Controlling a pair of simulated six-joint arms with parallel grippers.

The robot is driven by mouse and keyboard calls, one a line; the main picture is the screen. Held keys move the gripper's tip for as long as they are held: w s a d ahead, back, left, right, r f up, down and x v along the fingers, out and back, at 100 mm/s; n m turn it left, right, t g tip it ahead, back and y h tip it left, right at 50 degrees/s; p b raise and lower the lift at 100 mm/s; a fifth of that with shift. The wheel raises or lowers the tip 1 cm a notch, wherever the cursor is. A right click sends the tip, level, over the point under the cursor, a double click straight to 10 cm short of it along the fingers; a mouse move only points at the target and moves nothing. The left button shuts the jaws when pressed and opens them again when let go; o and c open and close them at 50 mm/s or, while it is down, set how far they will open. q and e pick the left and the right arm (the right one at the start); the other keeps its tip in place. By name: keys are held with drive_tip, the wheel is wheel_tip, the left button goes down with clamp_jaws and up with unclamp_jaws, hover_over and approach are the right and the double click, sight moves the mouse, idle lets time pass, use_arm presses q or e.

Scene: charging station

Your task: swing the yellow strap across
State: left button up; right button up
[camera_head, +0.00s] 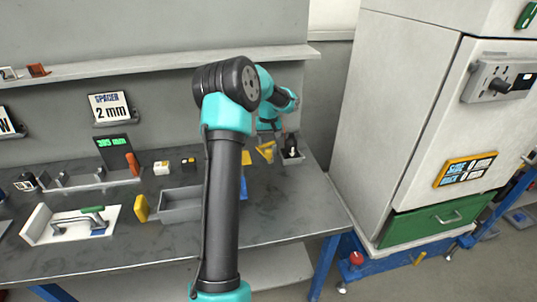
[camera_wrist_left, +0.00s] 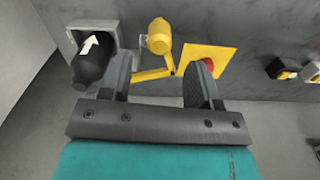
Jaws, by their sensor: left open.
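The yellow strap (camera_wrist_left: 152,75) shows in the left wrist view as a thin bent bar under a rounded yellow knob (camera_wrist_left: 158,36). In the head view, the yellow part (camera_head: 266,151) is small at the back right of the bench. My left gripper (camera_wrist_left: 163,65) is open, its fingers on either side of the strap's lower part in the picture; I cannot tell if they touch it. In the head view my left gripper (camera_head: 272,135) is small and partly hidden by its own arm. My right gripper is not in view.
Left of the strap, a black rounded object with a white arrow (camera_wrist_left: 92,62) sits in a grey holder (camera_wrist_left: 72,38). Right of it is a yellow plate (camera_wrist_left: 222,56) with a red part. A grey bin (camera_head: 180,206) and a yellow block (camera_head: 141,209) stand on the bench.

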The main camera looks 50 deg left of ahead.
sight(269, 150)
use_arm(q)
wheel_tip(269, 150, down, 7)
idle(0.3)
drive_tip(key=shift+c, duration=0.2)
clamp_jaws()
idle(0.4)
